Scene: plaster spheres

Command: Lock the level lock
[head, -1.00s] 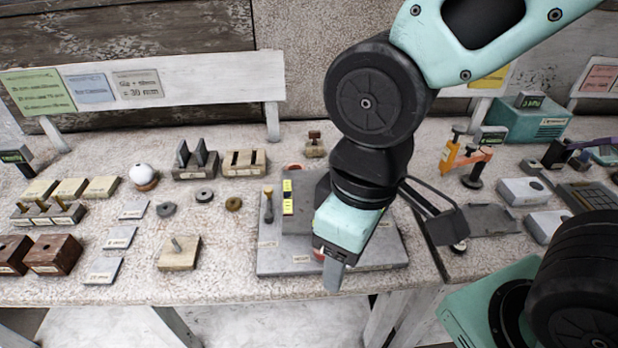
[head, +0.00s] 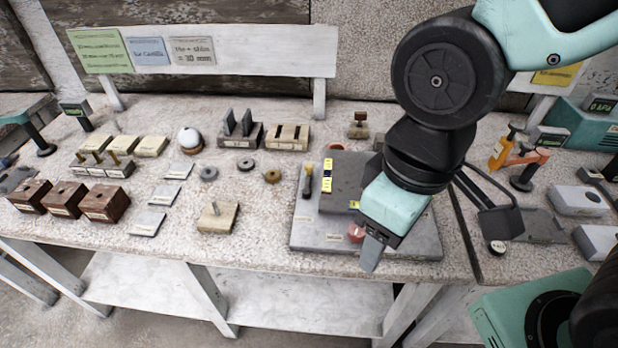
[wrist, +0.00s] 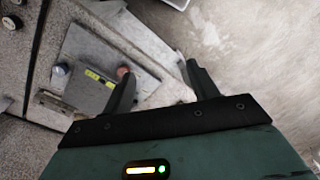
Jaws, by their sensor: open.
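A grey base plate (head: 322,241) lies near the bench's front edge and bears a dark block (head: 350,168) with yellow level vials (head: 327,172). A small upright lever with a tan top (head: 308,178) stands at the plate's left. A red knob (head: 356,233) sits near its front. I cannot tell which part is the level lock. My gripper (head: 372,256) points down over the plate's front, just right of the red knob. In the wrist view my gripper (wrist: 158,84) has its fingers wide apart with nothing between them; the red knob (wrist: 122,72) shows beside one finger.
A wooden block with a peg (head: 217,217) and several small rings stand left of the plate. Dark brown blocks (head: 104,203) are farther left. An orange-handled device (head: 510,150) and grey boxes (head: 578,201) stand to the right. The bench's front edge runs close below the plate.

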